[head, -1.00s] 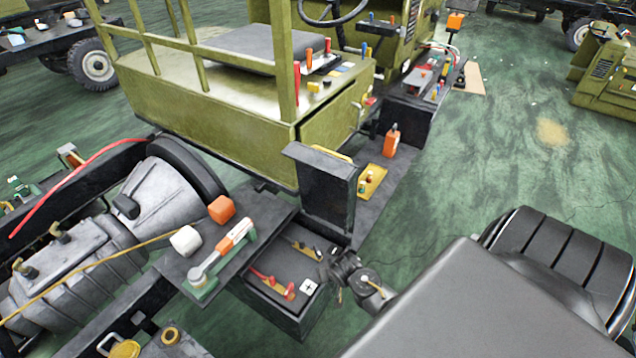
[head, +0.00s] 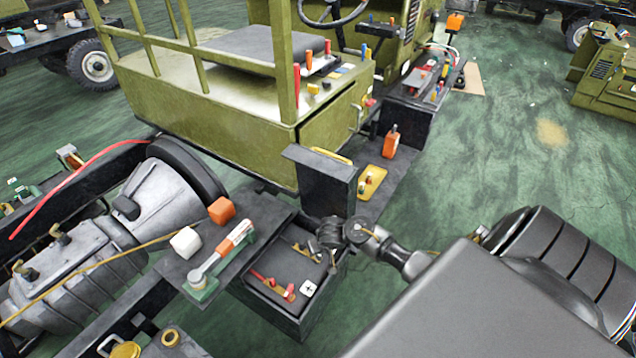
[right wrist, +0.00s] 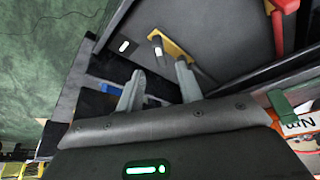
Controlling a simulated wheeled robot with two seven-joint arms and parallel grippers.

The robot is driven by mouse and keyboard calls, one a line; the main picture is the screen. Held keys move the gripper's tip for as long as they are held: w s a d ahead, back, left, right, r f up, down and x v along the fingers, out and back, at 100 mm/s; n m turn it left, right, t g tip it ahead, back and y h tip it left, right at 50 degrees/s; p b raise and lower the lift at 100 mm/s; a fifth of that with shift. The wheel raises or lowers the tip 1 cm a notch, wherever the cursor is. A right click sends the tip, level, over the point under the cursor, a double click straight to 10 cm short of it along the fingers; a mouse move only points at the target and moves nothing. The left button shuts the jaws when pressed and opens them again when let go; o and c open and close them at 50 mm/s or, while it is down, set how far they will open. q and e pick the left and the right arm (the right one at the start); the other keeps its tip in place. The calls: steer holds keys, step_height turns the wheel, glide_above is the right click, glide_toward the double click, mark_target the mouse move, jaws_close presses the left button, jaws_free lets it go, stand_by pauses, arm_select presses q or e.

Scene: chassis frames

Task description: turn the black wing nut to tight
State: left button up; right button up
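The black wing nut (right wrist: 158,47) appears as a small dark upright piece on a yellow strip (right wrist: 178,48) in the right wrist view. It sits inside an open dark box (head: 262,300); in the head view my right gripper largely hides that spot. My right gripper (right wrist: 160,69) is open, its two grey fingers apart and pointing toward the nut. Nothing is visibly held, and I cannot tell whether the nut is between the fingertips. In the head view the right gripper (head: 325,236) is over the far right part of the box. My left gripper is not in view.
Red fittings (head: 272,285) and a white tag (head: 308,288) with a cross lie in the box. A dark upright panel (head: 325,185) stands just behind my right gripper. A torque wrench (head: 222,250) in a green holder lies on the plate left of the box.

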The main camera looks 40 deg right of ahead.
steer(key=b+x, duration=0.1)
steer(key=x, duration=0.6)
steer(key=shift+r, duration=0.1)
jaws_close()
